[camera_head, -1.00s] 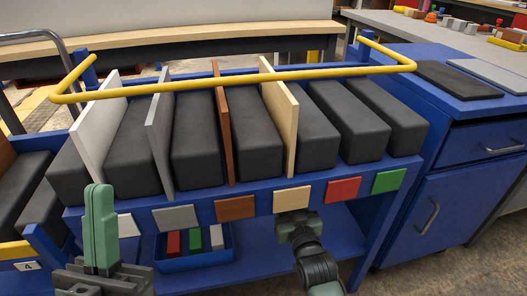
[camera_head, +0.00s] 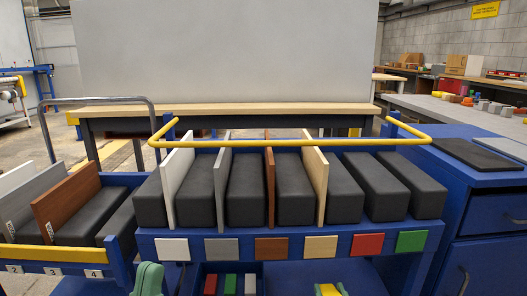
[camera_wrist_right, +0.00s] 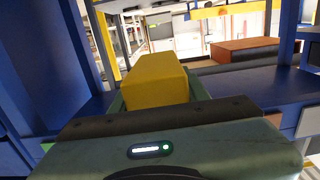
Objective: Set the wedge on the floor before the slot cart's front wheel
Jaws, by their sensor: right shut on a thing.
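A yellow block, the wedge (camera_wrist_right: 158,80), is held in my right gripper (camera_wrist_right: 160,98) in the right wrist view. In the head view only a bit of yellow (camera_head: 328,290) and my right gripper's top show at the bottom edge. My left gripper (camera_head: 148,279) is at the bottom edge, left of middle, mostly cut off; its jaws cannot be judged. A blue cart with a push handle, slots and number labels, seemingly the slot cart (camera_head: 62,256), stands at the left with white, grey and brown boards. Its wheels and the floor before it are out of view.
A blue rack (camera_head: 340,246) with a yellow rail (camera_head: 290,143), dark pads, upright boards and coloured tags fills the middle, close to the cart. A small bin with coloured pieces sits below. A blue cabinet (camera_head: 480,185) stands right. Open floor shows at the far left.

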